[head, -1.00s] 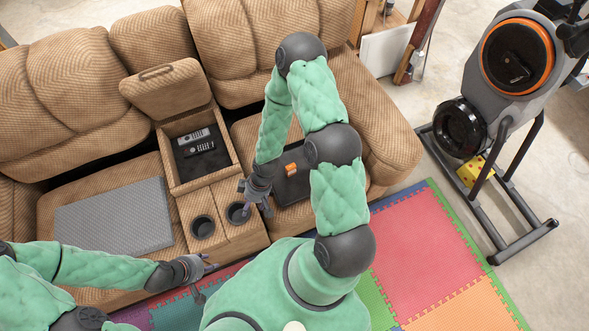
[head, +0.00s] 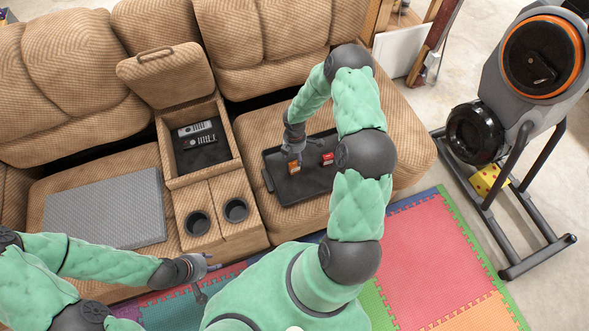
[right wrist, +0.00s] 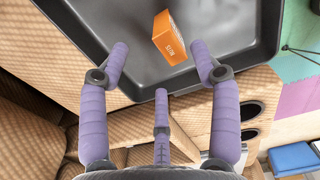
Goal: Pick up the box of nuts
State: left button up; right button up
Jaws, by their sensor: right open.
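A small orange box with short white lettering (head: 294,167), which looks like the box of nuts, stands in a dark tray (head: 300,190) on the right seat. My right gripper (head: 297,156) is over the tray beside the box. In the right wrist view the orange box (right wrist: 178,40) lies beyond my spread purple fingers (right wrist: 160,62), apart from them, and nothing is between them. My left gripper (head: 212,266) is low at the front of the couch, away from the tray; its fingers are too small to read.
A small red box (head: 328,159) stands in the tray to the right of the orange one. The open console (head: 236,160) holds remotes, with two cup holders (head: 236,210) in front. A grey mat (head: 105,210) covers the left seat. An exercise bike (head: 500,120) stands right.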

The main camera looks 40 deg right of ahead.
aim_at(294, 162)
jog(key=f+b, duration=0.2)
jog(key=f, duration=0.3)
jog(key=shift+s+a+f+b, duration=0.1)
jog(key=shift+s+a+b, duration=0.05)
jog(key=shift+a+b, duration=0.25)
jog(key=shift+d+f, duration=0.1)
jog(key=shift+f, duration=0.4)
jog(key=shift+r, duration=0.1)
jog(key=c, duration=1.2)
